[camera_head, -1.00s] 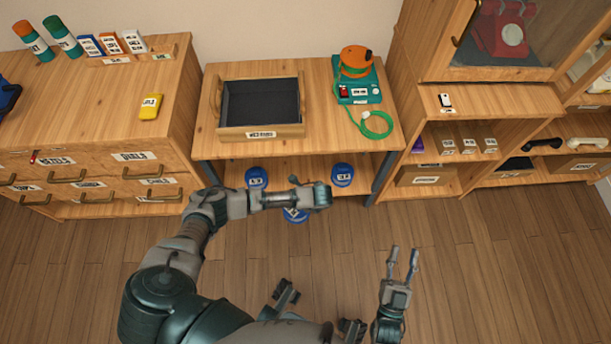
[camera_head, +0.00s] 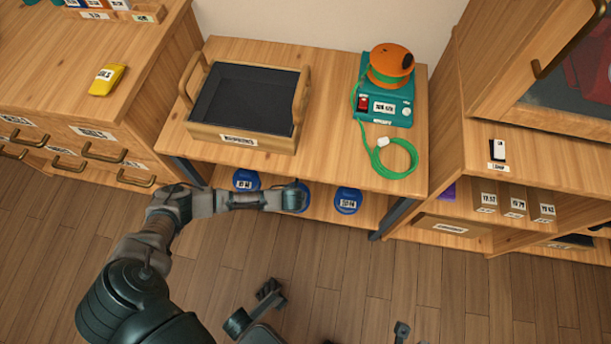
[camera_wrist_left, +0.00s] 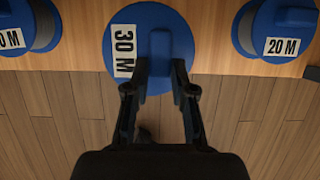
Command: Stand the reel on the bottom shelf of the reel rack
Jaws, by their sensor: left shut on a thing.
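A blue reel labelled 30 M (camera_wrist_left: 178,28) is held by my left gripper, whose two fingers (camera_wrist_left: 160,85) are closed on its hub. In the head view my left gripper (camera_head: 292,196) hides most of this reel. The reel is in line with the bottom shelf (camera_head: 222,178) of the table-like reel rack, between two other blue reels. It overlaps the shelf's front edge in the wrist view; I cannot tell whether it touches the shelf. A small part of my right gripper (camera_head: 402,330) seems to show at the bottom edge, its jaws not readable.
One blue reel (camera_head: 245,180) stands on the left, and the 20 M reel (camera_wrist_left: 279,28) on the right, each a small gap away. The rack's top holds a black-lined tray (camera_head: 245,142) and a teal device (camera_head: 384,108) with green cord. Shelving (camera_head: 445,242) stands right.

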